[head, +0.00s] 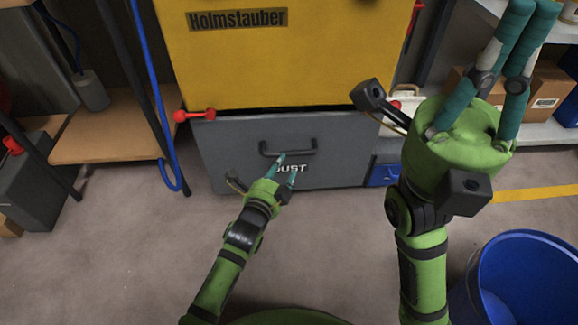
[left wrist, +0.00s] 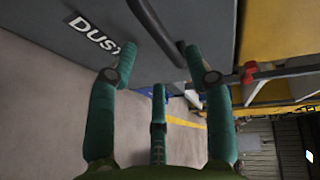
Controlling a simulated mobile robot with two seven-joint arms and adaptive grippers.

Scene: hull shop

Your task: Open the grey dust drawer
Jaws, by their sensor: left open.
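The grey dust drawer (head: 225,165) sits under a yellow machine in the head view, its front looking closed. A black bar handle (head: 288,149) is near its top middle, above the white DUST label. My left gripper (head: 288,162) is open just below the handle and partly covers the label. In the left wrist view the handle (left wrist: 158,32) runs between the two upper fingertips of the left gripper (left wrist: 160,68); I cannot tell whether they touch it. My right gripper (head: 535,12) is raised at the upper right, away from the drawer, its opening unclear.
The yellow machine (head: 260,65) has red-knobbed levers (head: 195,115) close above the drawer. A wooden bench (head: 110,135) stands left, with a blue hose beside it. A blue bin (head: 520,280) stands at lower right, and a small blue box (head: 383,175) right of the drawer.

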